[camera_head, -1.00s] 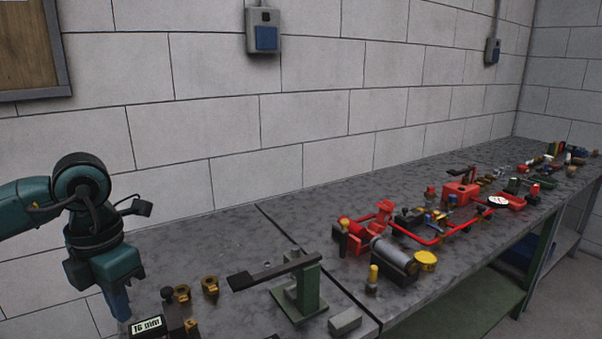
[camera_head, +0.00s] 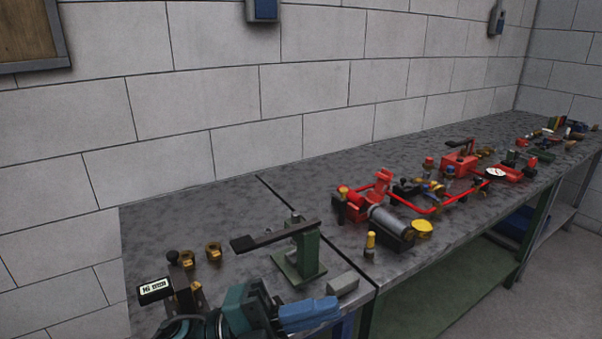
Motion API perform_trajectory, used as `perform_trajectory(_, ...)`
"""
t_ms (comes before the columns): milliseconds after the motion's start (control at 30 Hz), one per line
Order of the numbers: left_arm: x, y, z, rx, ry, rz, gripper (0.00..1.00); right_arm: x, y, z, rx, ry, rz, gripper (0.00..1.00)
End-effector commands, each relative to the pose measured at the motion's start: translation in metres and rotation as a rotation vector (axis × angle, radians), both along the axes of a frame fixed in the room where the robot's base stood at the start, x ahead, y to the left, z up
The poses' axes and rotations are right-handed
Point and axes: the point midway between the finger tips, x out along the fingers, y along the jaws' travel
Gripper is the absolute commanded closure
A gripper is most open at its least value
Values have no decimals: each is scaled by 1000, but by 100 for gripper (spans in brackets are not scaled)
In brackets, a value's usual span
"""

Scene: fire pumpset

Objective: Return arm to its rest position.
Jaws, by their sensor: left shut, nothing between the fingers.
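My left gripper (camera_head: 308,312) is low in the picture, by the front edge of the workbench (camera_head: 160,222). Its blue fingers point right and are shut with nothing between them. The teal wrist behind it is cut off by the bottom edge. It is in front of the green stand with a dark lever (camera_head: 303,255). A small grey block (camera_head: 343,284) lies just beyond the fingers. My right gripper does not show.
A black device with a white label (camera_head: 155,290) and brass fittings (camera_head: 213,251) stand left of the green stand. A red pump assembly with a grey cylinder (camera_head: 390,225) lies farther right. The bench between the stand and the wall is clear.

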Motion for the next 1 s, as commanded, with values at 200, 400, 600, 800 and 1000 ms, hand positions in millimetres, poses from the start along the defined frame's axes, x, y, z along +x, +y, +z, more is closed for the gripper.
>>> perform_trajectory(200, 45, 43, -59, -270, 567, 409, 100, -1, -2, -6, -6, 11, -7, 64)
perform_trajectory(400, 34, 107, -182, -355, 1137, 787, 100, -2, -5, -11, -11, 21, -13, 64)
perform_trajectory(600, -28, 148, -278, -338, 1548, 1024, 100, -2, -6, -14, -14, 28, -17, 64)
perform_trajectory(800, -65, 162, -313, -314, 1718, 1110, 100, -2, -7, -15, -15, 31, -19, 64)
perform_trajectory(1000, -69, 163, -315, -311, 1732, 1116, 100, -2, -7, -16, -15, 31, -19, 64)
